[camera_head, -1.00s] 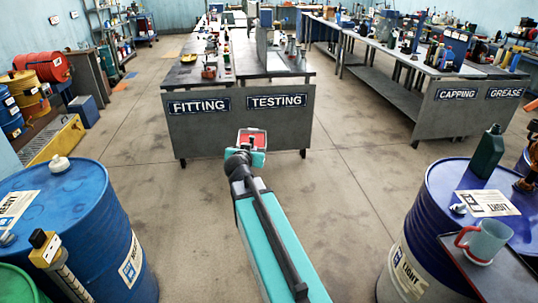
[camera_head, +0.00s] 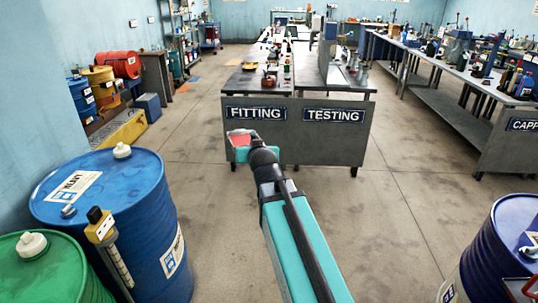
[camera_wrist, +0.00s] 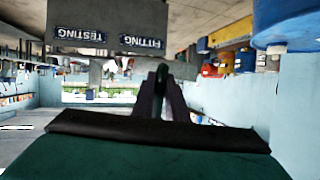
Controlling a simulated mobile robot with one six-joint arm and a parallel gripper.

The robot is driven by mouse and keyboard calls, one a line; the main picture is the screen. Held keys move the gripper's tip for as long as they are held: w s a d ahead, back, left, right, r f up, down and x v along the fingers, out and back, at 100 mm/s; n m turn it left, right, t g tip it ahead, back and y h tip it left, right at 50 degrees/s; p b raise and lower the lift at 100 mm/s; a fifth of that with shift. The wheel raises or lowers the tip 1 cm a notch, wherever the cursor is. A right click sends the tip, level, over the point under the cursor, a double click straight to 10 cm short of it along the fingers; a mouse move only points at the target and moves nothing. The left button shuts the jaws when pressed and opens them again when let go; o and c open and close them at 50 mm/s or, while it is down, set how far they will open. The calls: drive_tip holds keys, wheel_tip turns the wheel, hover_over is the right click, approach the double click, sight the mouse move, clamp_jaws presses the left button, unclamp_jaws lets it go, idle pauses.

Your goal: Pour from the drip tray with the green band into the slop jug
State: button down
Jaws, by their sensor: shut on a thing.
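My gripper (camera_wrist: 162,72) is shut on a narrow dark thing in the wrist view. Little of it shows between the fingers, and I cannot make out a green band. In the head view my arm reaches forward over open floor, with a small reddish patch (camera_head: 241,139) at its far end. I cannot tell whether this patch is part of the drip tray. A jug's red handle (camera_head: 526,289) shows at the lower right edge of the head view. The rest of the jug is cut off, so I cannot confirm it as the slop jug.
Blue drums (camera_head: 112,200) (camera_head: 492,250) stand left and right, with a green drum (camera_head: 45,270) at the lower left. The FITTING/TESTING bench (camera_head: 300,145) is ahead, and the CAPPING bench (camera_head: 510,140) is right. Floor between is clear.

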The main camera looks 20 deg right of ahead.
drive_tip(key=a+r+n+y, duration=0.1)
drive_tip(key=a+r, duration=0.1)
drive_tip(key=a, duration=0.3)
drive_tip(key=shift+s+a+r+n+y+b, duration=0.2)
drive_tip(key=shift+s+a+n+y+b, duration=0.1)
drive_tip(key=shift+a+y, duration=0.1)
drive_tip(key=shift+d, duration=0.15)
